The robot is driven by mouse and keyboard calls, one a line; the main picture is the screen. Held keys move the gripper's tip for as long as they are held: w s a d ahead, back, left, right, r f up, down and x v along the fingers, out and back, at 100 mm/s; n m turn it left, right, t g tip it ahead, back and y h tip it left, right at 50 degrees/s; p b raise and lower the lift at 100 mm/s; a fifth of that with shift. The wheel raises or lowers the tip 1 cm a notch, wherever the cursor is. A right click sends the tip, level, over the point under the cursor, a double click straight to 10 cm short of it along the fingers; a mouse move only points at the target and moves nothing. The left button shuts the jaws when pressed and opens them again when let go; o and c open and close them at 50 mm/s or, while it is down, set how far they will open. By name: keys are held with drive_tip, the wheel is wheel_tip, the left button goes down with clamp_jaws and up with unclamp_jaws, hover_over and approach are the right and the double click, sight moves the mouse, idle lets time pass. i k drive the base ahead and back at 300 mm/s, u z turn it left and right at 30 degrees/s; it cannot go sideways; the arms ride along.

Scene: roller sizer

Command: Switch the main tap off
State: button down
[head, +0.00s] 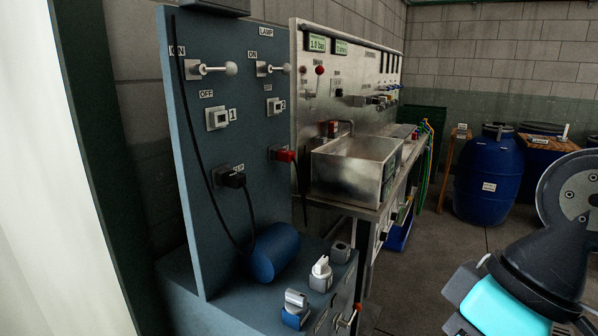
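No label that I can read says main tap. On the steel panel (368,62), a lever with a red ball knob (319,70) stands upright below a display reading about 1.0 bar (318,43). Another small lever with a red-orange end (356,309) is at the front of the blue bench, low in the picture. I cannot tell which of these is the main tap, nor whether either is on or off. Part of my arm shows at the lower right, apart from both levers. My gripper's fingers are not visible.
A blue switch board (232,130) with ball-ended levers, plugs and a black cable stands at the near left. A steel sink (355,168) sits below the steel panel. A blue barrel (488,180) stands farther right. Floor (425,265) is clear between bench and arm.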

sight(320, 70)
drive_tip(key=u, duration=0.25)
drive_tip(key=i, duration=1)
drive_tip(key=z, duration=0.05)
